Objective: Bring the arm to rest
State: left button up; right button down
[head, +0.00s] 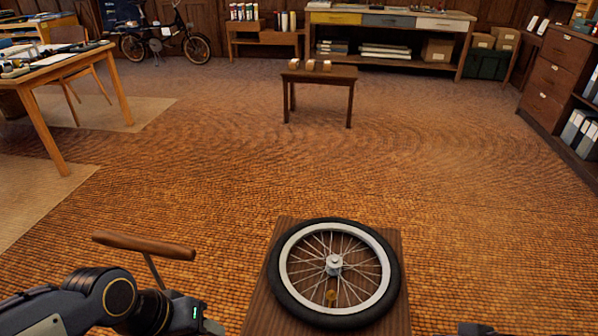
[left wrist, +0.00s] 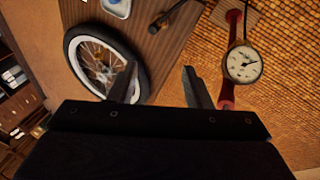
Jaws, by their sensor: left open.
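My left arm comes in at the lower left of the head view, with its gripper cut off by the bottom edge. In the left wrist view my left gripper (left wrist: 160,88) has its two dark fingers apart with nothing between them. A spoked wheel with a black tyre (head: 390,255) lies flat on a wooden bench top (head: 258,300). The wheel also shows in the left wrist view (left wrist: 143,75), partly behind one finger.
A pump with a wooden T-handle (head: 145,245) stands behind my left arm. Its round gauge (left wrist: 243,65) is near the other finger in the wrist view. A dark tool (left wrist: 166,17) lies on the bench. Open floor leads to a small table (head: 318,75) with blocks.

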pick_arm(q)
jog(key=s+a+r+t, duration=0.3)
jog(key=s+a, duration=0.1)
jog(key=s, duration=0.1)
notch_tip(320, 180, up, 27)
jog(key=p, duration=2.6)
jog(key=shift+d+p, duration=0.25)
jog(key=shift+p, duration=0.15)
pick_arm(e)
notch_tip(320, 180, up, 27)
jog(key=shift+f, duration=0.15)
